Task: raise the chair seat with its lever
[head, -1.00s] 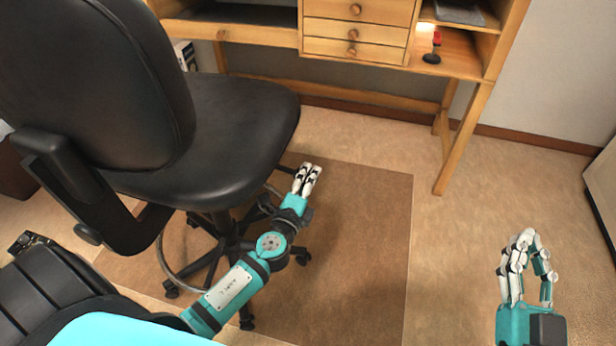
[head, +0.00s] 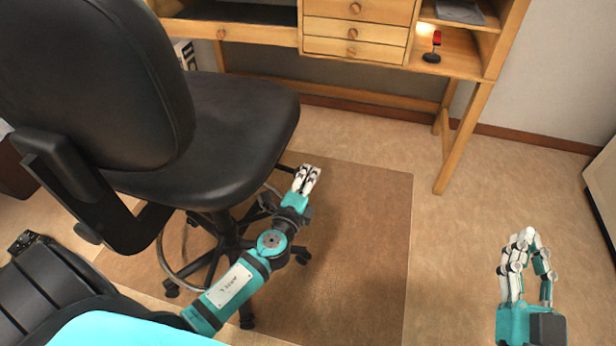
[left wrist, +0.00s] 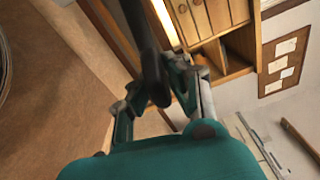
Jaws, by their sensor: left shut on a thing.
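The black office chair's seat (head: 235,125) is at the left in the head view, its backrest (head: 95,70) toward me. A thin dark lever (head: 285,169) comes out from under the seat's right side. My left gripper (head: 307,179) is at the lever's outer end, just right of the seat. In the left wrist view, the dark lever (left wrist: 143,35) runs down between the fingers of the left gripper (left wrist: 155,88), which is shut on it.
The chair's wheeled base (head: 225,245) and foot ring (head: 163,255) stand below the seat on a brown mat (head: 360,250). A wooden desk (head: 350,30) with drawers stands behind. The floor between the mat and my right gripper is clear.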

